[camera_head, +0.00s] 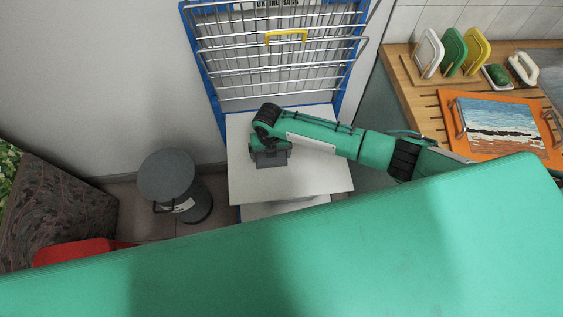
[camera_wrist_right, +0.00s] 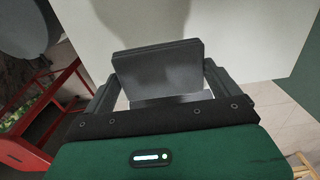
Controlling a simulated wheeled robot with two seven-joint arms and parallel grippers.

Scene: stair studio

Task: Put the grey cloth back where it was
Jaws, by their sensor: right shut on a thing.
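The grey cloth (camera_wrist_right: 158,68) shows in the right wrist view as a dark grey, flat, folded slab between my right gripper's fingers. My right gripper (camera_wrist_right: 160,88) is shut on it. In the head view my right gripper (camera_head: 271,160) is over the white top (camera_head: 315,178) of a small stand, left of its middle. There the cloth is mostly hidden by the gripper or blends with its dark fingers. I cannot tell whether the cloth touches the white top. My left gripper is not in view.
A blue-framed wire rack (camera_head: 280,60) stands behind the white top. A grey lidded bin (camera_head: 168,178) is to its left, and a red object (camera_head: 75,252) is further left. A wooden counter (camera_head: 405,75) at right holds cutting boards and an orange-framed picture (camera_head: 450,125).

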